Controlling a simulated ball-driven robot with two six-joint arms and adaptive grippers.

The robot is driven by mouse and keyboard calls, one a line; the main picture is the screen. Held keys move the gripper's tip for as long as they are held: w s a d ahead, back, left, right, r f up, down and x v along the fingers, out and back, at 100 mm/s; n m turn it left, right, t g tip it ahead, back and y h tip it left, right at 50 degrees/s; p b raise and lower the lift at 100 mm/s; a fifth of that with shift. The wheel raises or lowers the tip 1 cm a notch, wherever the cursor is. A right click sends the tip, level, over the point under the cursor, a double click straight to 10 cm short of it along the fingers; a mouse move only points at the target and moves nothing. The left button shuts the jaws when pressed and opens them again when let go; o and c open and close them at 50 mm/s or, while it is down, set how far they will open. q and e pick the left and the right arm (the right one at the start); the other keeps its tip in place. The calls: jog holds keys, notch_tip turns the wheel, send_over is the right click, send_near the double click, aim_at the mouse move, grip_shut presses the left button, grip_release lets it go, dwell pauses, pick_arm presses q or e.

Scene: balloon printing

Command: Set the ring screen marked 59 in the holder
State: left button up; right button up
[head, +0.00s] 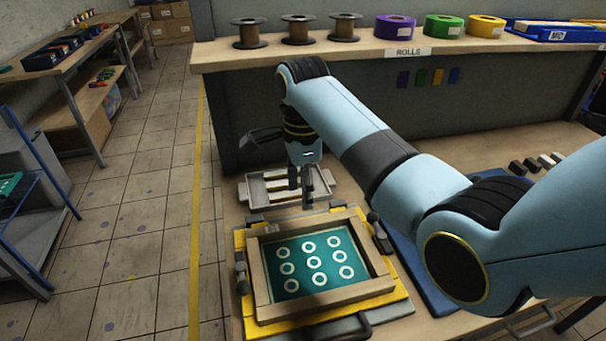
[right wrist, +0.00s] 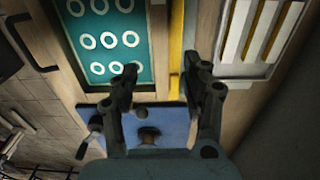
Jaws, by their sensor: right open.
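The ring screen (head: 258,268), a wooden frame around teal mesh with several white rings, lies over the yellow holder (head: 238,302) on the bench in the head view. A small label on its far rail is too small to read. I cannot tell whether the frame is fully seated. My right gripper (head: 308,199) points down just beyond the screen's far rail, open and empty. In the right wrist view, the open fingers (right wrist: 164,75) straddle the view of the frame's rail, and the teal mesh (right wrist: 142,68) shows at upper left. My left gripper is not in view.
A pale slotted tray (head: 256,191) stands behind the holder, close to my right gripper. A blue mat (head: 428,285) lies to the right, partly under my arm. A shelf above (head: 365,47) carries spools and coloured rolls. Dark clamps and handles edge the holder.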

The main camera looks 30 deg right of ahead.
notch_tip(320, 180, up, 4)
jog(key=shift+f, duration=0.1)
dwell(0.6)
